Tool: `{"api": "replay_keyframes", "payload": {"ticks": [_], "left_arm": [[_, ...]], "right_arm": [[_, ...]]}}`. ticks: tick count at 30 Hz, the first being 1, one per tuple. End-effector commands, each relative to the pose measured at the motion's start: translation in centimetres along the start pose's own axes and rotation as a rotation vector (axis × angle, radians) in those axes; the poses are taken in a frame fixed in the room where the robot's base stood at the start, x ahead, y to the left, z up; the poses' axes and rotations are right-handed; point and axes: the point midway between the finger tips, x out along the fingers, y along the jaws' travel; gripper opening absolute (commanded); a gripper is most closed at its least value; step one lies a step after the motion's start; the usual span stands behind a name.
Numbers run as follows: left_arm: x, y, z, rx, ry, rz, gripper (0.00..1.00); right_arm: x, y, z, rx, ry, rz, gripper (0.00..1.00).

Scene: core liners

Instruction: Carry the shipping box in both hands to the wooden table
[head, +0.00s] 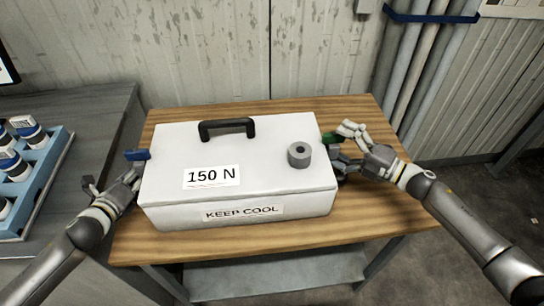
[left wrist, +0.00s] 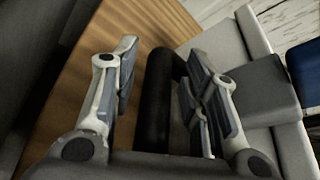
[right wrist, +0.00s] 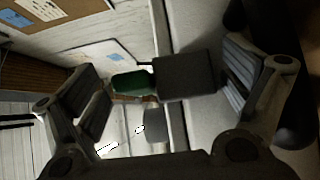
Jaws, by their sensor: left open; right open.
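The white shipping box (head: 235,200), labelled "150 N" and "KEEP COOL", sits upright on the wooden table (head: 370,215). My left gripper (head: 131,178) is at the box's left side. In the left wrist view its open fingers stand either side of a dark side-handle bar (left wrist: 160,95), not closed on it. My right gripper (head: 352,150) is open at the box's right side. In the right wrist view a dark block (right wrist: 185,77) on the box's side lies between its spread fingers; I cannot tell whether they touch it.
A blue tab (head: 137,154) and a green tab (head: 332,137) stick out at the box's sides. A black handle (head: 227,127) and a grey ring (head: 300,155) are on the lid. A grey counter (head: 85,130) with a blue rack (head: 45,190) stands at left. Pipes rise behind right.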

Motion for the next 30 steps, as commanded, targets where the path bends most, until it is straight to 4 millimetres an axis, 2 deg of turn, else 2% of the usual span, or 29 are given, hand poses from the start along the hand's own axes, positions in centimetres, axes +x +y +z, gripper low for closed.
{"api": "replay_keyframes", "payload": {"ticks": [18,30], "left_arm": [[-7.5,0.2,-0.2,-0.001,0.004,0.002,0.43],[-11.0,0.2,-0.1,-0.001,0.003,0.002,0.43]], "right_arm": [[0.0,-0.1,0.0,0.0,-0.001,-0.001,0.95],[0.0,-0.1,0.0,0.0,0.0,-0.001,0.95]]}}
